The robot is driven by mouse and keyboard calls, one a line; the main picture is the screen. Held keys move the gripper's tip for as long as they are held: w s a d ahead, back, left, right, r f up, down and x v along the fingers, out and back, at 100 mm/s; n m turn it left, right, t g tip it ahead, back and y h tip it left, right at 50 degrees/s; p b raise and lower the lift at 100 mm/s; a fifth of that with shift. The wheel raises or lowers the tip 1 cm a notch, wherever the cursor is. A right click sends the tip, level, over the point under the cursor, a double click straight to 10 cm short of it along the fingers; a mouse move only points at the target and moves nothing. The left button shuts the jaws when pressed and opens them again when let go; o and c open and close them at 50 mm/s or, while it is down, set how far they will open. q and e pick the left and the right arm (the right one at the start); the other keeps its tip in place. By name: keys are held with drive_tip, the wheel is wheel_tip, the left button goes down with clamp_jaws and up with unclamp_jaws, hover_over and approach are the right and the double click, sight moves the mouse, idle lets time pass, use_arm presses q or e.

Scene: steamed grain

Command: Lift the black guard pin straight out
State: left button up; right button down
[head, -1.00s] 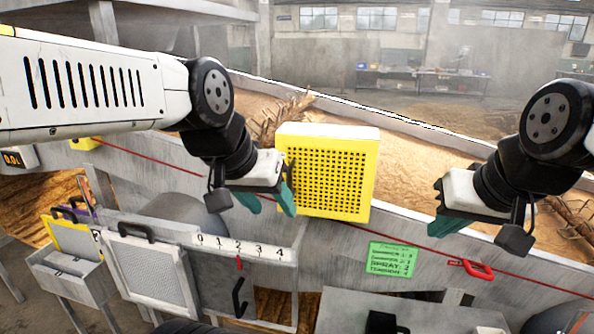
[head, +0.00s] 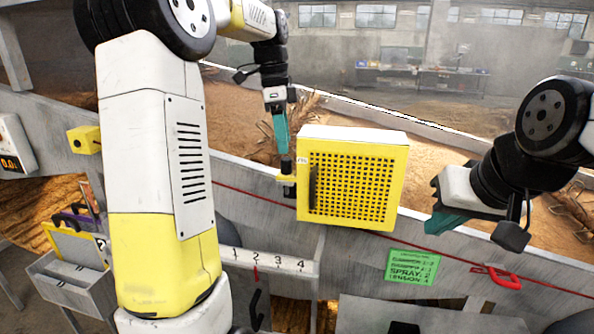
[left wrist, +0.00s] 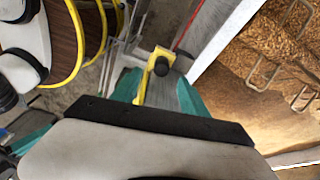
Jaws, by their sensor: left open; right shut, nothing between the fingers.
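The black guard pin (head: 286,167) stands upright in a small yellow bracket at the left edge of the yellow mesh guard (head: 353,178). My left gripper (head: 281,135) points down with its teal fingers just above the pin's top. In the left wrist view the pin's round black head (left wrist: 161,67) shows beside the yellow bracket, ahead of and between the open fingers (left wrist: 158,92). I cannot tell from these views whether a finger touches it. My right gripper (head: 440,222) is shut and empty, to the right of the guard.
A grain trough wall (head: 450,236) runs behind and below the guard, with a red cord along it. A green note (head: 411,265) and a red handle (head: 497,277) are on the wall. A numbered scale (head: 270,261) and mesh screens are lower left.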

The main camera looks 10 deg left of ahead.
sight(286, 159)
use_arm(q)
drive_tip(key=f, duration=0.6)
drive_tip(key=shift+w+d+f, duration=0.2)
drive_tip(key=shift+d+f, duration=0.05)
drive_tip(key=shift+d, duration=0.05)
clamp_jaws()
